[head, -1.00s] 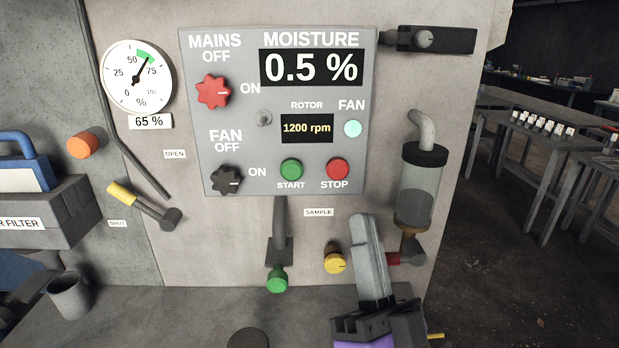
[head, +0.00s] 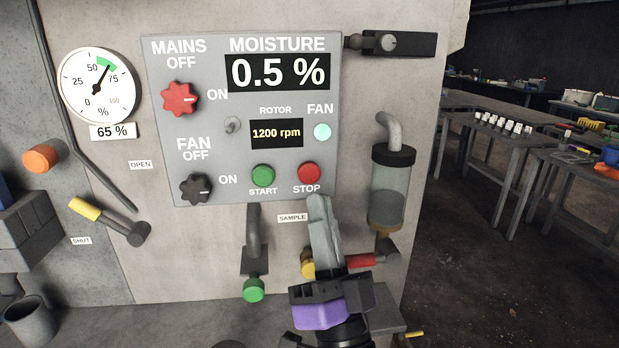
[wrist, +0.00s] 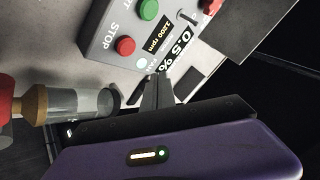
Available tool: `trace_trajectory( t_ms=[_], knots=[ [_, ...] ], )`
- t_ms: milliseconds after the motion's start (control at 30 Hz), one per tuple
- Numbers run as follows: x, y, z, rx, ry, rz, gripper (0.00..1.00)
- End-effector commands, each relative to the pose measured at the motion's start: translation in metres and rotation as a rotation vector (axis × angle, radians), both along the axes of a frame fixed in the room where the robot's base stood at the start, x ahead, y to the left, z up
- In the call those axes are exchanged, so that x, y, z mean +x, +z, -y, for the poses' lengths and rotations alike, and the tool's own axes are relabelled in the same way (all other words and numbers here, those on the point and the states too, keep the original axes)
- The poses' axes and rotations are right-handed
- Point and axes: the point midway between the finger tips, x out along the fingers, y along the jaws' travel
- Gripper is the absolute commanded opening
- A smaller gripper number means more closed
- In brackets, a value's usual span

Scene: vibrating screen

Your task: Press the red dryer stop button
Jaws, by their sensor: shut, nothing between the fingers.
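The red stop button (head: 308,173) sits at the lower right of the grey control panel (head: 160,120), above the label STOP. It also shows in the wrist view (wrist: 125,46), left of my fingers. The green start button (head: 262,174) is just left of it, and beside it in the wrist view (wrist: 148,10). My gripper (head: 318,200) is shut and empty, its fingertips pointing up just below the STOP label in the head view. In the wrist view my fingers (wrist: 158,80) point toward the panel. I cannot tell whether they touch anything.
A yellow knob (head: 307,264) and a red-handled valve (head: 360,261) lie behind my gripper. A glass cylinder (head: 389,190) stands to the right. A green knob (head: 253,290) is lower left. The panel displays 0.5 % and 1200 rpm, and the fan lamp (head: 322,131) is pale green.

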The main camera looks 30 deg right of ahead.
Motion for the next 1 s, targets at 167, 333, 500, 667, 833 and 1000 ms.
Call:
trace_trajectory(
  t_ms=[167,333,500,667,833,1000],
  knots=[
    [0.024,-0.002,0.008,0.0,-0.001,0.001,0.0],
    [0.042,-0.001,0.014,-0.001,-0.002,0.001,0.0],
    [0.054,-0.001,0.017,-0.001,-0.001,0.0,0.0],
    [0.058,0.0,0.019,-0.001,-0.001,0.0,0.0],
    [0.058,0.0,0.019,-0.001,0.0,-0.001,0.0],
    [0.058,0.0,0.019,-0.001,0.0,-0.001,0.0]
  ],
)
